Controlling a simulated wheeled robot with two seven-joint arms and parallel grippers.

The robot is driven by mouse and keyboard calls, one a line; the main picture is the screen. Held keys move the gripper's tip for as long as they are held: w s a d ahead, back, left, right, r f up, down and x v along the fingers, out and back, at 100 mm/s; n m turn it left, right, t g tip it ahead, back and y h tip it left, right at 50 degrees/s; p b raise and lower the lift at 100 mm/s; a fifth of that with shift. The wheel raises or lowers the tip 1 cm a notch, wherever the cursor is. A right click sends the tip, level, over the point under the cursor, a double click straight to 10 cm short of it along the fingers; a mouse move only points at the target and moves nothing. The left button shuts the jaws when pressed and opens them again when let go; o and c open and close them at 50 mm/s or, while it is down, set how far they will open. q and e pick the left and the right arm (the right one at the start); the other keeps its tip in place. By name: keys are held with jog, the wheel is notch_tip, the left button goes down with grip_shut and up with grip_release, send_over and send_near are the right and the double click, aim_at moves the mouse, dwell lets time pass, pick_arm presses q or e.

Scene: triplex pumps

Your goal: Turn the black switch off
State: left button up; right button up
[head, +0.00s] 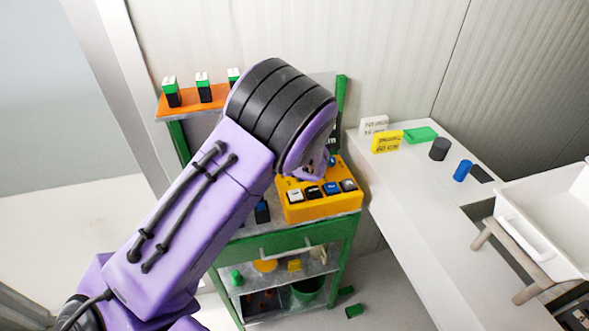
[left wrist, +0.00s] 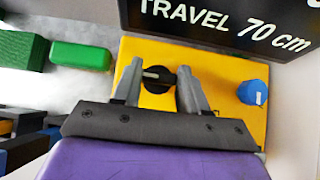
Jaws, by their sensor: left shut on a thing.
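The black switch (left wrist: 157,80) is a round black knob with a pale grey pointer bar directed to the left of the left wrist view. It sits on a yellow panel (left wrist: 216,62). My left gripper (left wrist: 160,78) has one finger on each side of the knob and is shut on it. A blue knob (left wrist: 252,92) stands to the right on the same panel. In the head view my left arm hides the gripper and the black switch. My right gripper is in neither view.
A black sign (left wrist: 220,22) reading "TRAVEL 70 cm" stands just behind the panel. A green block (left wrist: 80,56) lies left of it. In the head view a yellow button box (head: 320,207) sits on the green cart (head: 290,240). A white table (head: 405,220) stands to the right.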

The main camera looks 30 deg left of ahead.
pick_arm(q)
jog(key=shift+d, duration=0.1)
dwell(0.4)
jog(key=o, duration=0.8)
jog(key=shift+s+d+r, duration=0.1)
jog(key=shift+d, duration=0.05)
jog(key=v, duration=1)
jog(key=shift+s+r, duration=0.15)
jog(key=shift+r, duration=0.05)
